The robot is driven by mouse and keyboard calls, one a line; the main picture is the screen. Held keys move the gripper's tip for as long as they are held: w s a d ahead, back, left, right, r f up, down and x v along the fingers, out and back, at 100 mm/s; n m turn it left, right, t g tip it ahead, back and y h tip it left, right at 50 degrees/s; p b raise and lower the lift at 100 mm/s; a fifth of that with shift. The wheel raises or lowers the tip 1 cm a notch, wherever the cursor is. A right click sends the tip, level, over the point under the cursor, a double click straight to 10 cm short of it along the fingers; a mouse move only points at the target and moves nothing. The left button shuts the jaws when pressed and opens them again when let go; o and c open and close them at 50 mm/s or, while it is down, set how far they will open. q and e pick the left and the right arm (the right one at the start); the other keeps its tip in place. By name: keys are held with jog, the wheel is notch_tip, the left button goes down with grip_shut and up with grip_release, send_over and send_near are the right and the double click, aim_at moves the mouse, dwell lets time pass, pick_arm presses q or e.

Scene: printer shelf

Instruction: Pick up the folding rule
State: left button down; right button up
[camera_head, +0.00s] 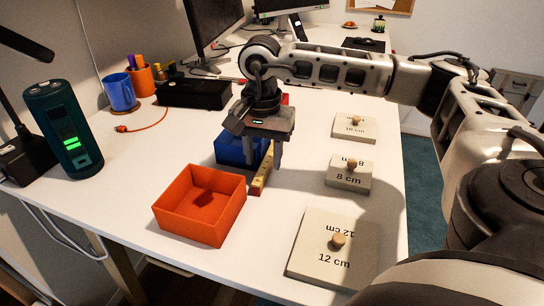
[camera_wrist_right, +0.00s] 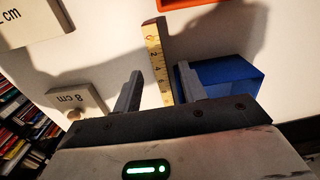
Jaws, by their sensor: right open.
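My right gripper (camera_head: 264,155) comes down from above over the far end of the rule. In the right wrist view its two fingers (camera_wrist_right: 159,78) are apart, one on each side of the rule, with gaps visible. Whether they touch it is not clear. My left gripper is in neither view.
An open orange box (camera_head: 222,236) stands left of the rule. A blue box (camera_head: 228,151) is close beside the gripper. Knobbed blocks marked 12 cm (camera_head: 310,252), 8 cm (camera_head: 338,178) and 10 cm (camera_head: 346,133) lie to the right. A green speaker (camera_head: 62,120) stands far left.

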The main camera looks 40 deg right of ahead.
aim_at(264, 167)
jog(key=shift+f, duration=1.6)
grip_shut()
jog(key=shift+r, duration=0.15)
